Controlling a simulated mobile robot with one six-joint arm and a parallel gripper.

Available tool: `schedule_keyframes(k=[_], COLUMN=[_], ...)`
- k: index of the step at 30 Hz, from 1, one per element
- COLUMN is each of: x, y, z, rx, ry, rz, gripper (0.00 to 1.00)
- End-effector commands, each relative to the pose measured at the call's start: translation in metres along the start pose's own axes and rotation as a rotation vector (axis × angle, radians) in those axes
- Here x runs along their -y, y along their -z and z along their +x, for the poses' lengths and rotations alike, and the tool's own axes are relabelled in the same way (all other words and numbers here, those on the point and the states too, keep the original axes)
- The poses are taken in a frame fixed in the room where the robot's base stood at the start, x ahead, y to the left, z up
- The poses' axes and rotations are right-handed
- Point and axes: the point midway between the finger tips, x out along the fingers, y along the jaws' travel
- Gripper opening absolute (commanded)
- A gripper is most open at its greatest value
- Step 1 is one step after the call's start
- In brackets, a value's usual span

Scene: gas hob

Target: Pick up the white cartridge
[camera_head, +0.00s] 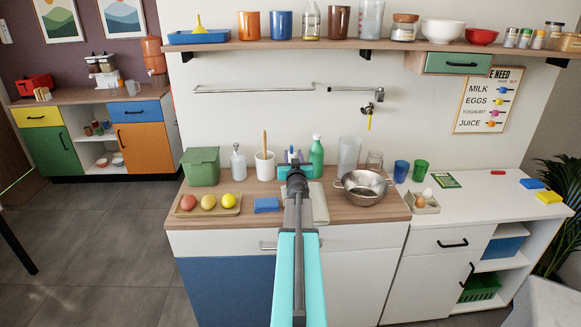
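My teal and grey arm reaches forward over the wooden worktop. My gripper (295,165) is at its far end, seen from behind, so I cannot tell whether its fingers are open or shut. I cannot clearly make out a white cartridge. A small white and purple thing shows just behind my gripper, partly hidden by it. It is too small to name, and I cannot tell whether my gripper touches it.
A green bottle (316,158) stands close right of my gripper, a white utensil pot (265,166) left. A metal colander (363,190), blue sponge (266,205) and fruit tray (186,211) are nearer the front. A loaded shelf (390,44) runs above.

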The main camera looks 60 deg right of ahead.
Motion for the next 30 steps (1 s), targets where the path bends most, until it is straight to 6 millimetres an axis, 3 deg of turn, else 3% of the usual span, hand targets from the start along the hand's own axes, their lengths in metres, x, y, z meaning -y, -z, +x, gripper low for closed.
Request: schedule_keyframes(k=[11,30], x=[-0.001,0.001], y=[0.0,-0.001], z=[0.002,0.048], rx=[0.0,0.0], ry=[-0.001,-0.002], rz=[0.0,0.0], gripper=[0.33,0.33])
